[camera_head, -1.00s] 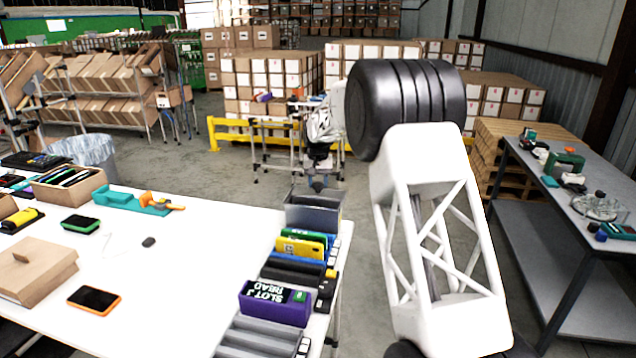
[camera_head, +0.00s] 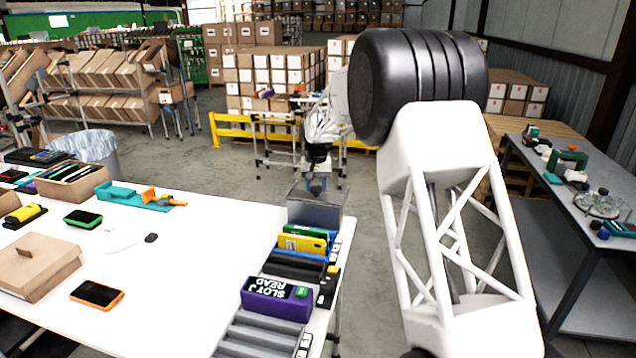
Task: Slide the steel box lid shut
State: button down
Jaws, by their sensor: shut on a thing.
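The grey steel box (camera_head: 314,213) stands at the far right corner of the white table. Its lid (camera_head: 302,194) shows as a grey surface at the top; how much of the opening it covers is too small to tell. A small dark knob stands up at the lid's far side. My gripper (camera_head: 317,182) is dark, comes down from above behind the box and is shut on the lid's knob. The fingertips are small and partly blurred in this view.
A row of coloured devices, with a yellow one (camera_head: 302,243) and a purple one (camera_head: 277,298), lies just in front of the box. A phone (camera_head: 97,293), a cardboard box (camera_head: 36,268) and a teal tool (camera_head: 131,196) sit further left.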

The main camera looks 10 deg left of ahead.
aim_at(315, 188)
jog(key=shift+s, duration=0.6)
jog(key=c, duration=0.6)
grip_release()
jog(key=shift+r, duration=3.9)
